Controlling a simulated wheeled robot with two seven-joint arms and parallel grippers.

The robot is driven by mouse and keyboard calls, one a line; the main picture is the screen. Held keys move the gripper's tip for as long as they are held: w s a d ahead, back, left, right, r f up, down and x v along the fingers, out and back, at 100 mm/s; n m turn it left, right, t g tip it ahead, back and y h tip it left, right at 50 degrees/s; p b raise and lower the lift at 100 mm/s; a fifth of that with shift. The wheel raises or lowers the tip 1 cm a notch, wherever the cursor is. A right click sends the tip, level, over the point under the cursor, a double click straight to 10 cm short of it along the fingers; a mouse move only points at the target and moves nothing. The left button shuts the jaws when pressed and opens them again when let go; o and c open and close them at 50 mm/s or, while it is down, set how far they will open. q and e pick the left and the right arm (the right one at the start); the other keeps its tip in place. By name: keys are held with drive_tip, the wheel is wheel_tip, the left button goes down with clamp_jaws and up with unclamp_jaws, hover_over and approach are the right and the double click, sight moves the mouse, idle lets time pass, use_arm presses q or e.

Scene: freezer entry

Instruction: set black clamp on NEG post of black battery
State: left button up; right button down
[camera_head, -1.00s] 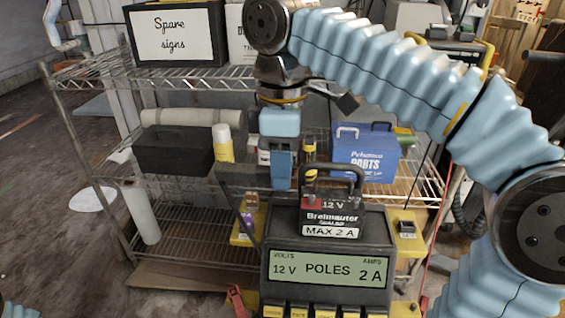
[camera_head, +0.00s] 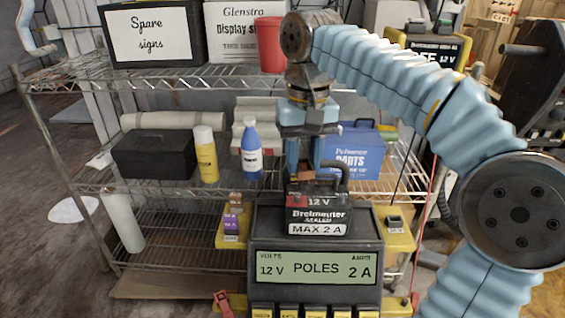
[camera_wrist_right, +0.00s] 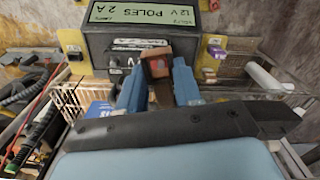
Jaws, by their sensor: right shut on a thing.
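The black battery (camera_head: 318,221), marked 12 V, Breimauter and MAX 2 A, stands upright behind the lit display of a dark charger, its handle on top. My right gripper (camera_head: 304,172) points down at the battery's top. It is shut on a small brownish, copper-coloured piece, which looks like the clamp; in the right wrist view this clamp (camera_wrist_right: 157,66) sits between the blue fingertips. Its black parts cannot be made out clearly. The fingers and the held piece hide part of the battery's top, so the NEG post cannot be made out, nor whether the clamp touches it. My left gripper is not in view.
The charger (camera_head: 260,240) reads 12 V POLES 2 A. A red clamp (camera_head: 222,303) lies at its lower left. Behind are a wire shelf with a blue parts box (camera_head: 352,150), a blue bottle (camera_head: 251,150) and a yellow bottle (camera_head: 206,155). A red cable hangs at right.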

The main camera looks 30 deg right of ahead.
drive_tip(key=d+f+m, duration=0.1)
drive_tip(key=d+m, duration=0.2)
drive_tip(key=m, duration=0.2)
drive_tip(key=d+f+m+b, duration=0.1)
drive_tip(key=d+f+m, duration=0.1)
drive_tip(key=d+m, duration=0.2)
drive_tip(key=d+f+m+b, duration=0.1)
drive_tip(key=d+f+m, duration=0.1)
drive_tip(key=m, duration=0.5)
drive_tip(key=shift+d, duration=0.8)
drive_tip(key=shift+d+f+m+b, duration=0.3)
drive_tip(key=shift+d+m, duration=0.25)
drive_tip(key=shift+m, duration=0.35)
drive_tip(key=shift+r, duration=0.1)
drive_tip(key=b, duration=0.2)
hover_over(344, 201)
drive_tip(key=shift+w+d+f, duration=0.15)
drive_tip(key=shift+f, duration=0.9)
drive_tip(key=shift+w+d+f, duration=0.15)
drive_tip(key=shift+f, duration=0.85)
drive_tip(key=shift+p, duration=0.5)
drive_tip(key=shift+f+b, duration=0.9)
drive_tip(key=shift+f, duration=0.45)
